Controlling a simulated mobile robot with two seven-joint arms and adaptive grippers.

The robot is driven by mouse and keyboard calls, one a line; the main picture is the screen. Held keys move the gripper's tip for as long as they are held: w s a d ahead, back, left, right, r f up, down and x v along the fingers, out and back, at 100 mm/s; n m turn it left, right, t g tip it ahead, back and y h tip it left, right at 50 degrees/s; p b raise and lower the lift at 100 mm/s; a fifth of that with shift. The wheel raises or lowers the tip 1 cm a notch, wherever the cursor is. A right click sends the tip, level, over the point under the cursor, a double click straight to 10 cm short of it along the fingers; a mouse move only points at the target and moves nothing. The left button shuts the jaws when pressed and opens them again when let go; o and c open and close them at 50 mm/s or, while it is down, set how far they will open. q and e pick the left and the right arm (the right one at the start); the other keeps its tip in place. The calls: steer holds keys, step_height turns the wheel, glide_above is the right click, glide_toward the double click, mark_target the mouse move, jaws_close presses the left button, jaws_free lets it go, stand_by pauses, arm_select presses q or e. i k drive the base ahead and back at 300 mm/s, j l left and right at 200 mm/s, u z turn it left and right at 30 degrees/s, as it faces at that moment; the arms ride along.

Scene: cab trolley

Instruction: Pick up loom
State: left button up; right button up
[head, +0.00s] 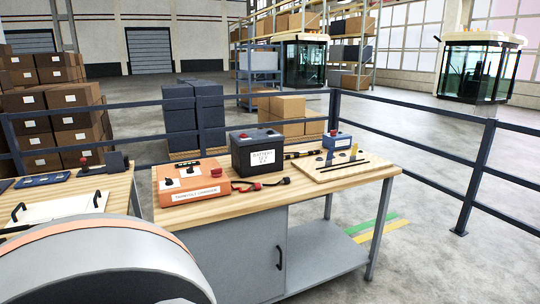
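A short dark cable with red and black ends (257,186), which looks like the loom, lies on the wooden-topped bench (222,208). Neither of my grippers is in view, and nothing is seen touching the cable.
A pale board with dark rods (331,167) and a blue box (337,142) occupy the bench's right end. A second bench (118,186) stands left. Dark railings (405,111) run behind and right. Open floor (440,235) lies right of the bench.

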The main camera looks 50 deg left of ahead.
mark_target(303, 153)
steer(key=u, duration=1.55)
steer(key=i+l+u, duration=0.1)
steer(key=u, duration=0.35)
steer(key=i+l+u, duration=0.1)
steer(key=l+u, duration=0.15)
steer(key=u, duration=0.25)
steer(key=i+l+u, duration=0.1)
steer(key=l+u, duration=0.15)
steer(key=l, duration=0.2)
steer(key=l+u, duration=0.2)
steer(key=l, duration=0.25)
steer(key=l+u, duration=0.15)
steer(key=l, duration=0.85)
steer(key=i, duration=0.05)
